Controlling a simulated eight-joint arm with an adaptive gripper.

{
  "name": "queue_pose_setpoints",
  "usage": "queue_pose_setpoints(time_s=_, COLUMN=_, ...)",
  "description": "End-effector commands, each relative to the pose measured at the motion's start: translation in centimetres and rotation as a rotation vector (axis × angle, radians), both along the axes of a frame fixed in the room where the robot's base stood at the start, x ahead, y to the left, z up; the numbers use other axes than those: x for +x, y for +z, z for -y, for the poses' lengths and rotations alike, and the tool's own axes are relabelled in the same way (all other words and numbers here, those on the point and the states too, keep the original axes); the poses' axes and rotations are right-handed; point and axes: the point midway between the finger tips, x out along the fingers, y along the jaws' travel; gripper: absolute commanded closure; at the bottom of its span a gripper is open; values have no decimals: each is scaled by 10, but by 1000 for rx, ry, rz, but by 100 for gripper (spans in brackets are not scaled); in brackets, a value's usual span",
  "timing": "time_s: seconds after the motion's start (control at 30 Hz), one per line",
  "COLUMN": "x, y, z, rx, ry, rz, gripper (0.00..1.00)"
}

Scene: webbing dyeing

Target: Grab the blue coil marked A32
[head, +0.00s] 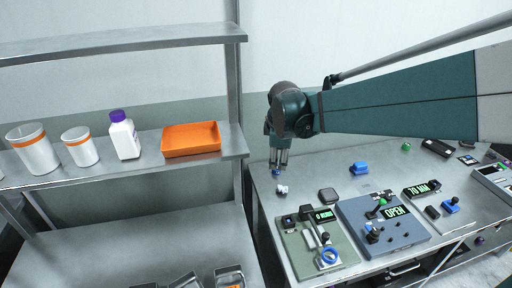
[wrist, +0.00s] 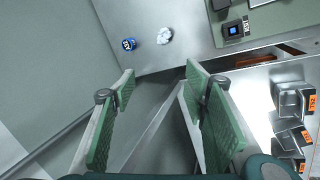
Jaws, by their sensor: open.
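A small blue coil (wrist: 128,44) with a white label shows in the wrist view, on the grey table near its edge. The label is too small to read with certainty. In the head view the blue coil (head: 277,172) lies near the table's left back corner, just below my fingertips. My gripper (head: 279,160) points down there, and a gap between it and the coil is hard to judge. In the wrist view my gripper (wrist: 158,73) is open and empty, and the coil lies beyond the left fingertip, not between the fingers.
A white crumpled piece (head: 282,189) lies close to the coil; it also shows in the wrist view (wrist: 164,36). A green panel (head: 298,246) with a blue ring (head: 328,256) and a blue-grey panel (head: 355,219) stand nearer. A metal shelf (head: 230,143) with an orange tray (head: 191,139) is left.

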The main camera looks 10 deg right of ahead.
Motion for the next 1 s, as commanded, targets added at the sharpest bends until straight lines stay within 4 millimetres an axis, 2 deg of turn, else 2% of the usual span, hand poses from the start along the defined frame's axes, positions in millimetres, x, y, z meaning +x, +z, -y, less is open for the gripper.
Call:
queue_pose_setpoints(time_s=0.1, x=21, y=-7, z=5, rx=-35, ry=67, rz=-26, gripper=55)
queue_pose_setpoints(time_s=0.57, x=93, y=-48, z=22, rx=-161, ry=345, rz=-136, gripper=55)
queue_pose_setpoints(time_s=1.0, x=155, y=-104, z=39, rx=-261, ry=614, rz=-247, gripper=55)
